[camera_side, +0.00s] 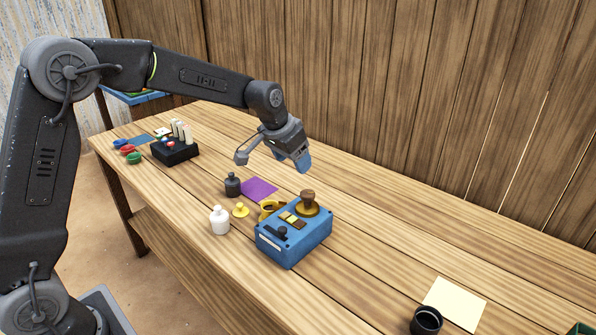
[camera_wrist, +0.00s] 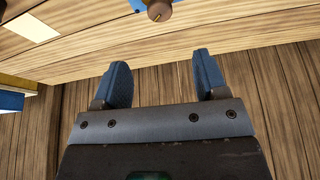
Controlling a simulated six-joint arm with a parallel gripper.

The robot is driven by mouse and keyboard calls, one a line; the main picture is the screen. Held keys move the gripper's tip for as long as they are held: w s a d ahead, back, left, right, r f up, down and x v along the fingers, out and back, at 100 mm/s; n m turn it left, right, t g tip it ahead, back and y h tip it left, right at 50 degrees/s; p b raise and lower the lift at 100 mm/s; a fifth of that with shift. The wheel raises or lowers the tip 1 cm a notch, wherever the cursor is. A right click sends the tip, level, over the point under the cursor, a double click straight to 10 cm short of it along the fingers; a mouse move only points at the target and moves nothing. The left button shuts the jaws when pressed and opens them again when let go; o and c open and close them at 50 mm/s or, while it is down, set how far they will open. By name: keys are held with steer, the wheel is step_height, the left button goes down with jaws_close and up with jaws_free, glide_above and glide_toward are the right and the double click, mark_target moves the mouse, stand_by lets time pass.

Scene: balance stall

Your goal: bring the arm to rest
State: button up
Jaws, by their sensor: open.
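My arm reaches in from the left in the side view. My gripper (camera_side: 275,158) hangs in the air above the wooden bench (camera_side: 375,235). It is open, with nothing between its blue-tipped fingers. In the wrist view the two fingers of my gripper (camera_wrist: 165,80) stand well apart, with bench and plank wall behind them. A blue balance box (camera_side: 293,246) stands on the bench below and a little right of the gripper, with a brown weight (camera_side: 308,200) on its round pan. The gripper touches nothing that I can see.
A white bottle (camera_side: 220,220), a dark bottle (camera_side: 232,184), a yellow weight (camera_side: 240,210) and a purple sheet (camera_side: 259,190) lie near the balance. A black rack (camera_side: 175,151) stands at the far left. A black cup (camera_side: 426,321) and cream sheet (camera_side: 455,302) are at front right. The plank wall (camera_side: 400,90) stands behind.

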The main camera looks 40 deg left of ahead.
steer(key=shift+s+r, duration=0.2)
steer(key=shift+r, duration=0.25)
steer(key=s+d+r, duration=0.1)
steer(key=s+r, duration=0.3)
steer(key=s, duration=0.4)
steer(key=s+d+r, duration=0.1)
steer(key=s+r, duration=0.3)
steer(key=s, duration=0.5)
steer(key=s+f+n+t, duration=0.1)
steer(key=s+f, duration=0.1)
steer(key=s, duration=1.2)
steer(key=shift+s+f, duration=0.3)
steer(key=shift+f, duration=0.1)
